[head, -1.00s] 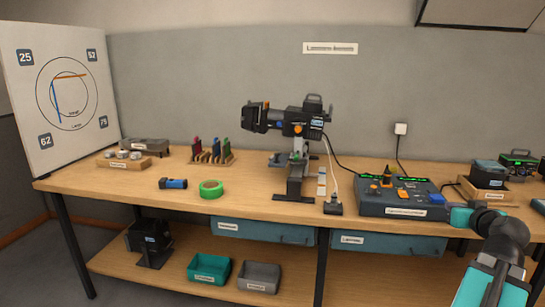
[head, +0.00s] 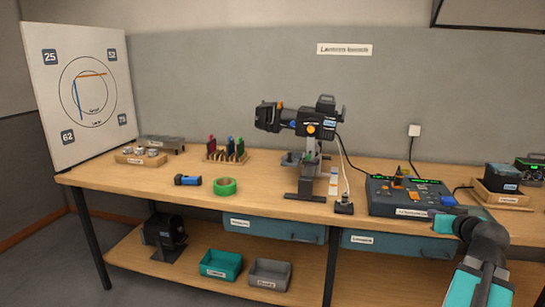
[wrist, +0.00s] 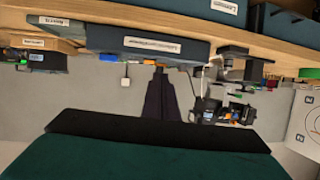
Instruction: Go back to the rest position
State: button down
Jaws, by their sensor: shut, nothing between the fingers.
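My gripper (wrist: 159,78) is shut and empty; its dark fingers point up the wrist view, which shows the scene upside down. In the head view my gripper (head: 434,213) is at the lower right, over the front right corner of the lighting console in the picture. The console (head: 383,207) is a dark blue-grey box with lit green strips and orange and blue parts on top. It also shows in the wrist view (wrist: 140,42), with the fingers overlapping its far side in the picture. I cannot tell the gap between them.
A black spotlight (head: 300,118) stands on the wooden table (head: 262,190). Green tape (head: 226,187), a blue torch (head: 188,180) and a rack of coloured pieces (head: 226,152) lie to its left. A boxed device (head: 502,177) sits right of the console. Drawers hang under the tabletop.

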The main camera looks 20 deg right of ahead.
jog(key=w+a+f+n+g+y+p, duration=0.1)
jog(key=w+a+f+n+y, duration=0.15)
jog(key=w+a+f, duration=0.6)
jog(key=w+a+f+n+y, duration=0.1)
jog(key=w+a+f+y, duration=0.2)
jog(key=w+a+f, duration=0.55)
jog(key=s+a+f+n+g+y+p, duration=0.15)
jog(key=a+f+g+y, duration=0.3)
jog(key=a+f, duration=1.65)
jog(key=s+a+f+n+g, duration=0.3)
jog(key=s+a+f+g, duration=0.4)
jog(key=s+a+f, duration=1.15)
jog(key=s+f+m+g+h, duration=0.1)
jog(key=s+f+g+h, duration=0.1)
jog(key=s, duration=0.6)
jog(key=s+f+m+g+h+p, duration=0.1)
jog(key=s+f+g+h, duration=0.1)
jog(key=s, duration=0.6)
jog(key=shift+s+d+g, duration=0.2)
jog(key=shift+d+g, duration=0.2)
jog(key=shift+g, duration=0.25)
